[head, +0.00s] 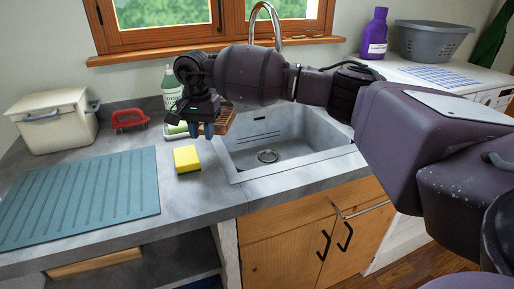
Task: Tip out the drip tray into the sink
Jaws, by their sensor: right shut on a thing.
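A small brown slatted tray (229,116), which looks like the drip tray, is at the back left corner of the sink (266,157), partly hidden behind my right gripper. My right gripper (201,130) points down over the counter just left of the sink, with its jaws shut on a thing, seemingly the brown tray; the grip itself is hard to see. I cannot tell whether the tray is lifted or tilted. My left gripper is not in view.
A yellow sponge (187,159) lies in front of my right gripper. A teal ridged mat (85,196) covers the left counter. A curved tap (278,25) rises behind the sink.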

